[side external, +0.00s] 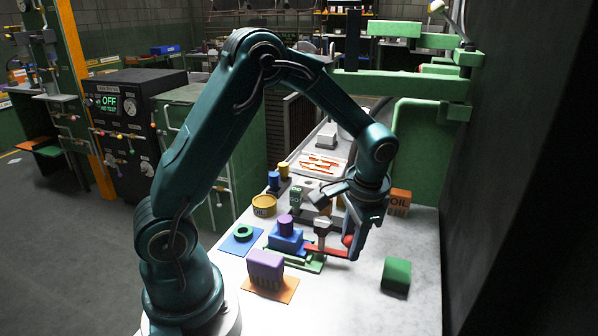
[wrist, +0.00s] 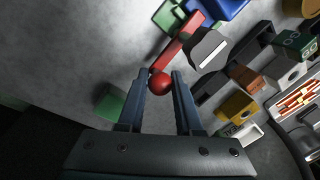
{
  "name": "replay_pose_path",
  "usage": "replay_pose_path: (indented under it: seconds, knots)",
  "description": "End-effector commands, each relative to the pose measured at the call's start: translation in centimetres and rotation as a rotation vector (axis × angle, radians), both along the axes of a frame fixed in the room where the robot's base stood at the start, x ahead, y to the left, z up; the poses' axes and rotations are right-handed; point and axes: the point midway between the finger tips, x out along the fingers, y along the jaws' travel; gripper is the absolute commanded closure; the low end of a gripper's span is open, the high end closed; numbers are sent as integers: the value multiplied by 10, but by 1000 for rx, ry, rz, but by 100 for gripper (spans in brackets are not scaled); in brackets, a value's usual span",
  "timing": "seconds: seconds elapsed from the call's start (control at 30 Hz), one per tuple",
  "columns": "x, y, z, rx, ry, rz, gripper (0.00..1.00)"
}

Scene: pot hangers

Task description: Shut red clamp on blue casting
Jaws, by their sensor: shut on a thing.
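The red clamp arm (side external: 326,252) lies low and nearly level on the right side of the green fixture (side external: 312,267), ending in a red ball knob (side external: 347,240). The blue casting (side external: 285,243) sits on the fixture with a purple cylinder (side external: 286,225) on top. My gripper (side external: 352,248) points down and is shut on the red knob (wrist: 160,82), which lies between both fingers in the wrist view. The red arm (wrist: 180,42) runs from the knob toward the blue casting (wrist: 232,8). Whether the clamp touches the casting cannot be told.
A grey-headed upright piece (side external: 322,226) stands close beside the red arm. A purple block (side external: 265,264) on an orange mat is in front, a green block (side external: 396,274) to the right. A yellow tin (side external: 264,206) and an orange oil box (side external: 399,202) stand behind.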

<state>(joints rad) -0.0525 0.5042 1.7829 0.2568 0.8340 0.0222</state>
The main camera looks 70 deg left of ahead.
Motion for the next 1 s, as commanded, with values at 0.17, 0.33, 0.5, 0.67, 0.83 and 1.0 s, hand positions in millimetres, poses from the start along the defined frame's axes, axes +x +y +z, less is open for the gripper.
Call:
replay_pose_path:
  seconds: [0.17, 0.33, 0.5, 0.67, 0.83, 1.0]
  knots:
    - [-2, -2, 1, 0, 0, -50, 100]
    - [-3, -3, 1, 1, -1, -69, 100]
    - [-3, -3, 1, 0, 0, -72, 100]
    - [-3, -3, 1, 0, 1, -71, 100]
    - [-3, -3, 0, 0, 1, -71, 36]
    - [-3, -3, 0, 0, 1, -71, 36]
